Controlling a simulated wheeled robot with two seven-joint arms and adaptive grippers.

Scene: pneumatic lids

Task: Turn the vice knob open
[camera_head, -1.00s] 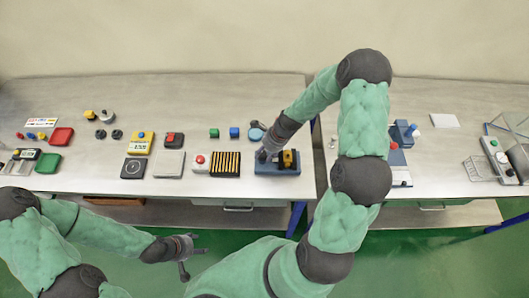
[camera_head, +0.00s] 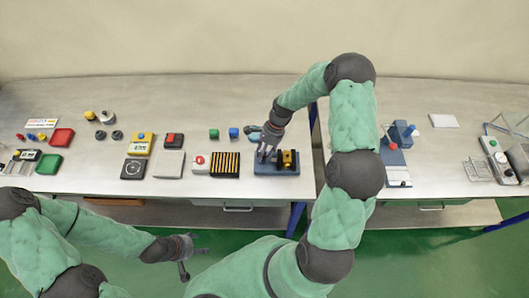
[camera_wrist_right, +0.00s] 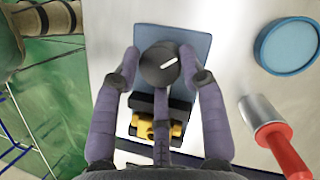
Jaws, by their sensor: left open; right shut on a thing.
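The vice has a blue base plate (camera_head: 290,170) and a yellow and black body (camera_head: 287,158); it stands near the front edge of the table. Its round black knob with a white mark (camera_wrist_right: 165,64) shows in the right wrist view, beside the yellow part (camera_wrist_right: 146,128). My right gripper (camera_head: 263,157) is over the left end of the vice. In the right wrist view its fingers (camera_wrist_right: 158,70) are closed around the knob. My left gripper (camera_head: 190,257) is open and empty, in front of the table and away from the vice.
A black and yellow striped block (camera_head: 225,164) stands just left of the vice. A blue round dish (camera_wrist_right: 287,45) and a red-handled tool (camera_wrist_right: 283,150) lie beside the vice in the right wrist view. A second table with a blue device (camera_head: 392,155) is at the right.

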